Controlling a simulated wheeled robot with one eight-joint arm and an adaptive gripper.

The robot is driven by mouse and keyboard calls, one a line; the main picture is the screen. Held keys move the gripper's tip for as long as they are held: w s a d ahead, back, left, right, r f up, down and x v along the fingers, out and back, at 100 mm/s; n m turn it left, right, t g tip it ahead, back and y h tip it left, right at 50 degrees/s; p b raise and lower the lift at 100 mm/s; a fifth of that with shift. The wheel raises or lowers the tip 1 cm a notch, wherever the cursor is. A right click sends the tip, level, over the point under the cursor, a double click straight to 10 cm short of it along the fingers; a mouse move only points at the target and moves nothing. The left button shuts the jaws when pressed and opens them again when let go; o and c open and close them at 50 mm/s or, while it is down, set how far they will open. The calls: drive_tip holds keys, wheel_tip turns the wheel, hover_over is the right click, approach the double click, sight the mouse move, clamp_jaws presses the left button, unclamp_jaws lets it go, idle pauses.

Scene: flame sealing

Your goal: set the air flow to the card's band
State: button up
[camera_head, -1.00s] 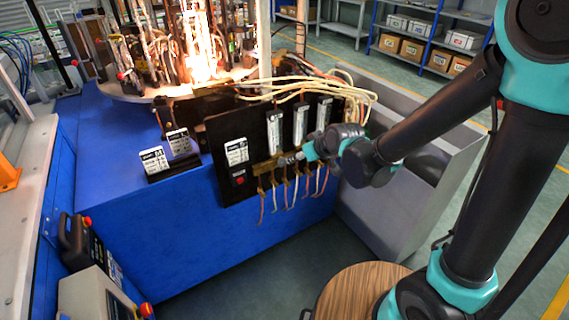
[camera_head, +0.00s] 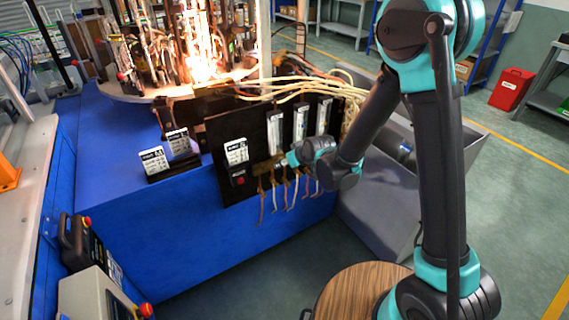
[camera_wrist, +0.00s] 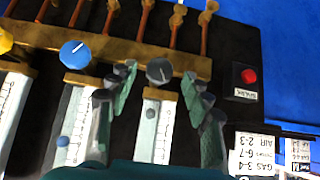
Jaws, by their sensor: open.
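A black panel (camera_head: 218,135) carries upright flow tubes. In the wrist view, seen upside down, the knobs are grey (camera_wrist: 159,71), blue (camera_wrist: 75,54) and yellow (camera_wrist: 3,41). The grey knob's tube (camera_wrist: 161,135) holds a dark float (camera_wrist: 150,113); its scale is too small to read. My gripper (camera_wrist: 160,72) is open, its fingertips on either side of the grey knob; contact cannot be told. In the head view my gripper (camera_head: 280,163) is at the panel's lower edge. The white card (camera_wrist: 255,153) on the panel has a line that seems to read AIR 2-3.
A red button (camera_wrist: 249,76) is beside the grey knob. Hoses (camera_head: 290,190) hang below the panel. A card stand (camera_head: 155,161) is on the blue bench (camera_head: 105,200). Flames burn on the machine behind (camera_head: 200,65). A grey bin (camera_head: 385,215) stands at right.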

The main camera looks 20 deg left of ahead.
drive_tip(key=shift+x, duration=1.1)
drive_tip(key=c, duration=1.1)
drive_tip(key=shift+c, duration=0.2)
